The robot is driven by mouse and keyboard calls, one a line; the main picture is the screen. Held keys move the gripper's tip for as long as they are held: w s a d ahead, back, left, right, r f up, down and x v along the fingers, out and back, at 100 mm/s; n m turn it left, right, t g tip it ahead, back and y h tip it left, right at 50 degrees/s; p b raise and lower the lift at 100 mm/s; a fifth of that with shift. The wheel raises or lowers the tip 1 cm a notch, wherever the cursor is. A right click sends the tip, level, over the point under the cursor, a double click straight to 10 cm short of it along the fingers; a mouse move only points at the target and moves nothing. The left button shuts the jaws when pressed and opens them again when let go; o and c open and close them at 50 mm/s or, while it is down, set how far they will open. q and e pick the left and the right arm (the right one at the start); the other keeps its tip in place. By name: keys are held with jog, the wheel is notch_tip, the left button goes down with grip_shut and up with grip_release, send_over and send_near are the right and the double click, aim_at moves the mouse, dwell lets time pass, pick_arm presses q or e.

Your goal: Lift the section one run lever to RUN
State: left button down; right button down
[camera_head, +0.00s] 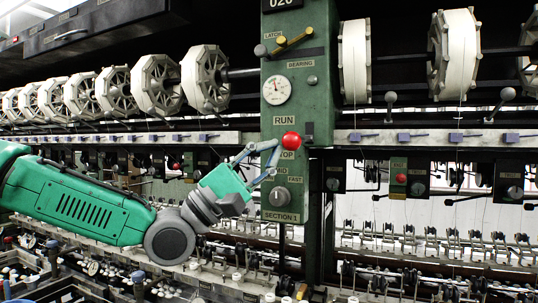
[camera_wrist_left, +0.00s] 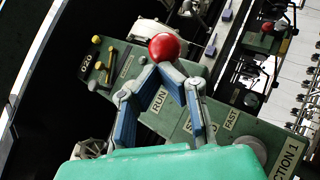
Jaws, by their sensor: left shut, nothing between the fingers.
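The section one run lever shows as a red ball knob (camera_head: 291,140) on the green control panel (camera_head: 314,75). The knob is level with the partly covered STOP label, below the RUN label (camera_head: 284,120). My left gripper (camera_head: 276,149) has its fingertips together just left of and below the knob. In the left wrist view the fingers (camera_wrist_left: 163,68) converge right under the red knob (camera_wrist_left: 164,46), with nothing between them. I cannot tell whether the tips touch the knob. The lever's shaft is hidden. My right gripper is not in view.
The panel carries a gauge (camera_head: 276,90), a yellow latch handle (camera_head: 294,40) and a lower dial (camera_head: 279,196) above the SECTION 1 label. White reels (camera_head: 156,85) line the top. A smaller red knob (camera_head: 401,178) sits on another box at the right.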

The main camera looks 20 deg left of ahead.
pick_arm(q)
notch_tip(320, 180, up, 6)
jog(key=p, duration=0.2)
jog(key=shift+w+r, duration=0.2)
jog(key=shift+w, duration=0.2)
dwell(0.5)
